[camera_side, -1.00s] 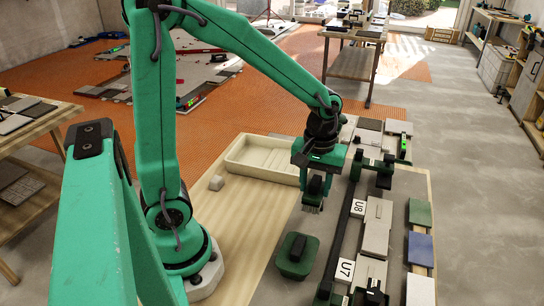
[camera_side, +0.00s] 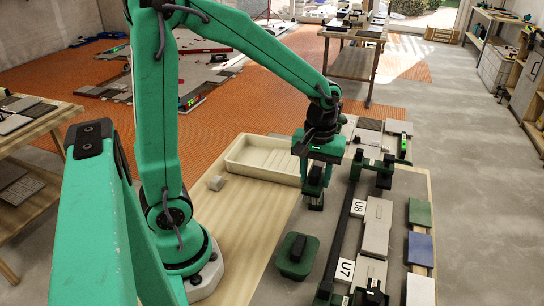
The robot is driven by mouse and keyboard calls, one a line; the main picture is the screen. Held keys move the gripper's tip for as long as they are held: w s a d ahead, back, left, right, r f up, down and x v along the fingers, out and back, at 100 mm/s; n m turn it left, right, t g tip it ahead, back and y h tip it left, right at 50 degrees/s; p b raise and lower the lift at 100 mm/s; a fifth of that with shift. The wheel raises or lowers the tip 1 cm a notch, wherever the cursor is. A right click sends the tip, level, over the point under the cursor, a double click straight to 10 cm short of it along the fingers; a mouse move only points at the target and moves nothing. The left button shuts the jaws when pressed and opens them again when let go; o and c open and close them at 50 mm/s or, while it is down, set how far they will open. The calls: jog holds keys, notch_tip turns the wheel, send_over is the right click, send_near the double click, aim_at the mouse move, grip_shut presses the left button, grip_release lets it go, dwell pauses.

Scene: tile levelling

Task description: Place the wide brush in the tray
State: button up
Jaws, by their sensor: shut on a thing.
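My gripper (camera_side: 316,177) is at the right end of the tray, seen from the side, and is shut on the wide brush (camera_side: 314,203). The brush hangs below the fingers with its bristles downward, and most of its body is hidden by the gripper. The cream tray (camera_side: 240,172) lies on the wooden bench to the left of my gripper. Its visible inside is empty, and its right end is partly hidden behind my gripper. The brush is outside the tray, to its right and nearer the camera.
A dark green block with a black handle (camera_side: 296,256) stands nearer the camera. A dark rail with labels U8 (camera_side: 358,208) and U7 (camera_side: 345,270) runs along the right, beside tiles and coloured pads (camera_side: 420,248).

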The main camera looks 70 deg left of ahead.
jog(key=w+a+r, duration=0.2)
jog(key=w+a, duration=0.1)
jog(key=a, duration=0.4)
send_over(272, 161)
jog(key=shift+f, duration=4.75)
jog(key=shift+f, duration=0.45)
jog(key=o, duration=1.2)
jog(key=shift+r, duration=0.1)
